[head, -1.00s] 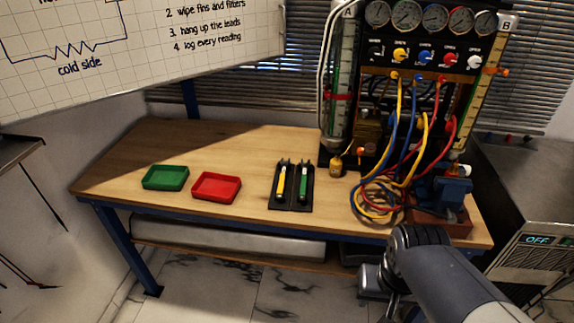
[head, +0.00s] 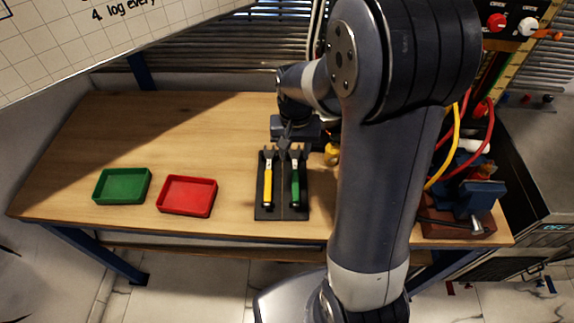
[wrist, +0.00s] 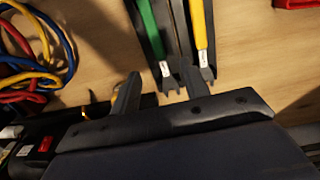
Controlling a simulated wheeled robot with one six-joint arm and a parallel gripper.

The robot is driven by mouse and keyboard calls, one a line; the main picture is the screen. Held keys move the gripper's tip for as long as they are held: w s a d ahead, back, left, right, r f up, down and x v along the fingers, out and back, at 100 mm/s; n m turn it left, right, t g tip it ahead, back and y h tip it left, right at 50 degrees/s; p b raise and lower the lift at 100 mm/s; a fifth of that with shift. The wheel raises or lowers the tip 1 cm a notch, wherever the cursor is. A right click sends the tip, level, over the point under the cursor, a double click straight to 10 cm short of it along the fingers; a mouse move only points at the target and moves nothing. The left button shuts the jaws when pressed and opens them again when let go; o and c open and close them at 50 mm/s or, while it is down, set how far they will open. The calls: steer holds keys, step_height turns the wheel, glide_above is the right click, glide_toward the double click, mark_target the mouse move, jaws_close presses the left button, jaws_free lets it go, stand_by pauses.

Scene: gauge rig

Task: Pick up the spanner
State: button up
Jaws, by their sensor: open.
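Two spanners lie side by side on a black holder (head: 283,212) on the bench, with their open-ended heads at the far end. One spanner has a yellow handle (head: 268,186) and the other a green handle (head: 295,186). My gripper (head: 286,139) is over the far end of the holder, close to the spanner heads. In the wrist view, the green-handled spanner (wrist: 151,30) and the yellow-handled spanner (wrist: 200,25) show ahead of my open gripper (wrist: 160,88). Nothing is seen held. I cannot tell the exact height of the fingers above the spanners.
A green tray (head: 122,200) and a red tray (head: 187,211) stand left of the holder on the wooden bench (head: 150,130). A blue vise (head: 470,200) and hoses (head: 443,165) are at the right. The bench's back left is clear.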

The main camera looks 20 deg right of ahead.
mark_target(295, 178)
steer(key=f, duration=0.6)
steer(key=f+p, duration=0.1)
steer(key=f, duration=0.3)
steer(key=shift+s+d, duration=0.2)
steer(key=shift+s, duration=0.15)
jaws_close()
